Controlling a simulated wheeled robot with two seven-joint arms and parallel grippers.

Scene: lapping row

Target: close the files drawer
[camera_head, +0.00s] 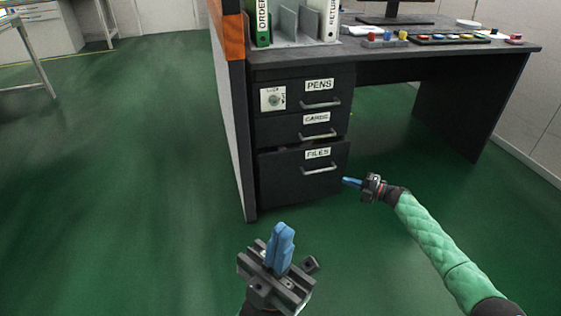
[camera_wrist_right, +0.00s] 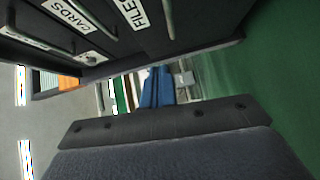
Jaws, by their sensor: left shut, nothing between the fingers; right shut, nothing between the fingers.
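The files drawer (camera_head: 285,183) is the bottom, largest drawer of the dark desk pedestal, with a FILES label and a metal bar handle (camera_head: 321,169). Its front seems to stand slightly out from the drawers above, so it looks a little open. My right gripper (camera_head: 347,181) is shut and empty, just right of the drawer front's right edge; contact cannot be told. In the right wrist view its blue fingers (camera_wrist_right: 156,88) show near the drawer front, with the FILES label (camera_wrist_right: 132,12) at the top. My left gripper (camera_head: 282,238) is shut and empty, in front of and below the drawer.
The pens drawer (camera_head: 290,84) and the cards drawer (camera_head: 275,126) sit above and look shut. A grey panel with an orange edge (camera_head: 229,40) stands left of the pedestal. The desktop (camera_head: 440,48) carries binders and small items.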

